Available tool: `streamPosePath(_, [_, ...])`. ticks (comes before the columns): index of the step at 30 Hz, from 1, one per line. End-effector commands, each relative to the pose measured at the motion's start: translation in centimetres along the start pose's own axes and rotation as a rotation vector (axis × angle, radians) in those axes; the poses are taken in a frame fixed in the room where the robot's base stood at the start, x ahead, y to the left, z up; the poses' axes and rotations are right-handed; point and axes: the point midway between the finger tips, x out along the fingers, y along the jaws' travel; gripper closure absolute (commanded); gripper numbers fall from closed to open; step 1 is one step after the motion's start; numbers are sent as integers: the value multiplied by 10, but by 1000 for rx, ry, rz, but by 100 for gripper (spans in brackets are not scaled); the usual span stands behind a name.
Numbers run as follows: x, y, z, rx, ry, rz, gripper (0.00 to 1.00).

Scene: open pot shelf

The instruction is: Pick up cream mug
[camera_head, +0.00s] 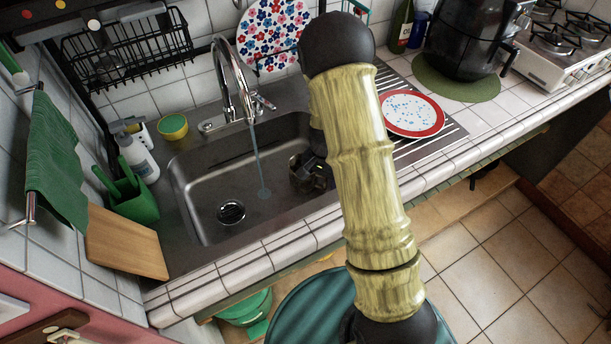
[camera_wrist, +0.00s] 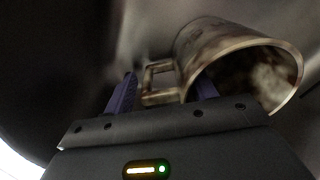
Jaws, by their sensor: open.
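A mug (camera_wrist: 225,50) shows large in the wrist view, tilted, its open rim facing lower right. It looks brownish-grey with a pale rim rather than clearly cream. Its squared handle (camera_wrist: 161,67) points left. My gripper (camera_wrist: 166,82) is open, with one finger to the left of the handle and the other beside the mug's wall. The handle lies between the fingers in the picture; I cannot tell whether they touch it. In the head view the mug (camera_head: 322,180) is a small dark shape at the sink's right side, partly hidden by my arm and gripper.
The metal sink (camera_head: 205,190) has a running tap (camera_head: 228,80) over its middle. A red-rimmed plate (camera_head: 412,113) lies on the right drainboard. A green container (camera_head: 135,197), soap bottle (camera_head: 137,155) and wooden board (camera_head: 125,242) stand left of the sink.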

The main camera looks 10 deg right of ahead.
Motion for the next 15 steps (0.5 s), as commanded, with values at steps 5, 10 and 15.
streamPosePath(5, [0, 0, 0, 0, 0, 0, 44])
streamPosePath(10, [-1, 0, 0, 0, 0, 0, 44])
streamPosePath(15, [-1, 0, 0, 0, 0, 0, 63])
